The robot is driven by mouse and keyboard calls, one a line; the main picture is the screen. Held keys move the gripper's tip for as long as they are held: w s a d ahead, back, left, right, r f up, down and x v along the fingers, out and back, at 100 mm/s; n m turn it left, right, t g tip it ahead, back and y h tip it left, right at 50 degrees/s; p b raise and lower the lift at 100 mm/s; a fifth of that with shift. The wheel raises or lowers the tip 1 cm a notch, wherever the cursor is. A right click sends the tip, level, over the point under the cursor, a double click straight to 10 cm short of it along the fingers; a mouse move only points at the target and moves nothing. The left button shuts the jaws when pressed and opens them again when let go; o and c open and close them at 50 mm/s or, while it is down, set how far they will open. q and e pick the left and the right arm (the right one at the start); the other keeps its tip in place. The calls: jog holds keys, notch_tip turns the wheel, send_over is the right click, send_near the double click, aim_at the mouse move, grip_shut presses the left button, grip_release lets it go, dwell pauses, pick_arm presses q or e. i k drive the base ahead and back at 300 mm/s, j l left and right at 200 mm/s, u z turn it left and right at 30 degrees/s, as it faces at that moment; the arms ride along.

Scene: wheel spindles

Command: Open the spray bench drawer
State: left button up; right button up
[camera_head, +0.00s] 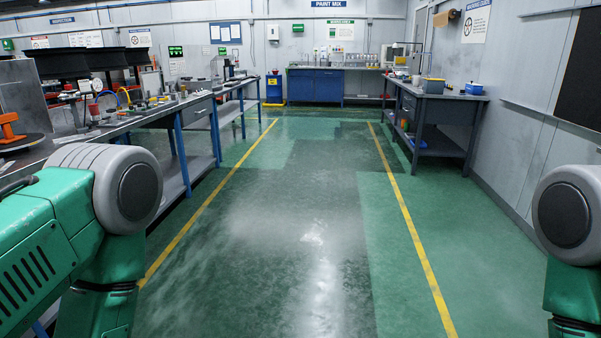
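No bench carries a label I can read as spray bench. A grey workbench (440,100) stands against the right wall, with a drawer front (408,104) on its aisle side that looks shut. A long workbench (165,116) runs along the left, with a grey drawer front (200,114) under its top that also looks shut. A blue cabinet (315,87) stands at the back below the PAINT MIX sign (340,4). Neither of my grippers is in view. Only green and grey parts of my arms show at the lower left and right edges.
The green floor (310,200) between two yellow lines (412,225) is clear up to the back cabinet. A blue and yellow bin (274,90) stands at the back left.

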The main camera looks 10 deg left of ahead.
aim_at(188, 115)
jog(key=i+u, duration=0.1)
jog(key=i, duration=0.9)
jog(key=i+l+u, duration=0.1)
jog(key=i, duration=0.9)
jog(key=i+j+u, duration=0.1)
jog(key=i+u, duration=0.15)
jog(key=i, duration=0.45)
jog(key=i+u, duration=0.3)
jog(key=i, duration=0.4)
jog(key=i+l+u, duration=0.25)
jog(key=i, duration=0.45)
jog(key=i+u, duration=0.15)
jog(key=i, duration=0.3)
jog(key=i+l+u, duration=0.2)
jog(key=i, duration=0.25)
jog(key=i+l+u, duration=0.15)
jog(key=i, duration=0.3)
